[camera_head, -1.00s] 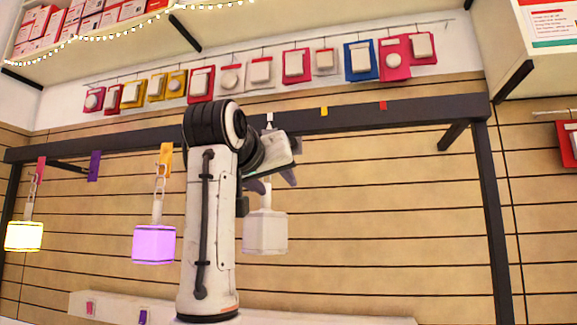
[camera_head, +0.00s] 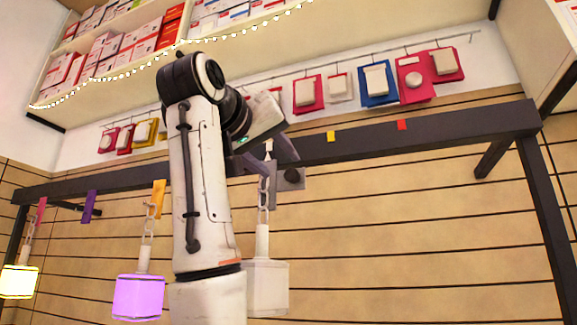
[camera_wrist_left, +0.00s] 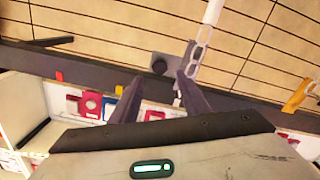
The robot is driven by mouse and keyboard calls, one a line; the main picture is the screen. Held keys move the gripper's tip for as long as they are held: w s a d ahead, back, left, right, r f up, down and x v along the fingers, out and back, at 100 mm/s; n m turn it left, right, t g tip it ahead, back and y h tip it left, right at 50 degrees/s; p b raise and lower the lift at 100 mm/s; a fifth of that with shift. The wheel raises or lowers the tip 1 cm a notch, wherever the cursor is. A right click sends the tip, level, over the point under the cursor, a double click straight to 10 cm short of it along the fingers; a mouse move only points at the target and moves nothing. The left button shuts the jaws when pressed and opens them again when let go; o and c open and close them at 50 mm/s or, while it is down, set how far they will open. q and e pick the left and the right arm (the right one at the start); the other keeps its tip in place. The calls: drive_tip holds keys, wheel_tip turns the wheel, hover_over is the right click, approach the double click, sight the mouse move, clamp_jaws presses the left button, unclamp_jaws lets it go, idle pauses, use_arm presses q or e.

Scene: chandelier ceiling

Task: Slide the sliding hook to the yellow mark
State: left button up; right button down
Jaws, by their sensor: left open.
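The white hook (camera_head: 269,149) hangs on the dark rail (camera_head: 450,128), with a chain (camera_head: 263,195) and an unlit white lamp (camera_head: 268,285) below it. My left gripper (camera_head: 268,160) is open at the hook, one finger on each side of it in the head view. In the left wrist view the open fingers (camera_wrist_left: 160,80) reach over the rail, and the chain (camera_wrist_left: 198,52) passes close by the right finger; I cannot tell whether they touch. The yellow mark (camera_head: 331,136) is on the rail to the right of the hook. My right gripper is not in view.
A grey plate with a dark round knob (camera_head: 290,177) sits below the rail beside the hook. A red mark (camera_head: 402,125) is farther right. A purple lamp (camera_head: 139,297) and a yellow lamp (camera_head: 18,282) hang to the left. The rail's right stretch is clear.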

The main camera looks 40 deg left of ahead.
sight(290, 173)
use_arm(q)
drive_tip(key=p+x, duration=0.1)
drive_tip(key=x, duration=0.3)
drive_tip(key=shift+w, duration=0.35)
drive_tip(key=shift+w+a, duration=0.2)
drive_tip(key=shift+w, duration=0.4)
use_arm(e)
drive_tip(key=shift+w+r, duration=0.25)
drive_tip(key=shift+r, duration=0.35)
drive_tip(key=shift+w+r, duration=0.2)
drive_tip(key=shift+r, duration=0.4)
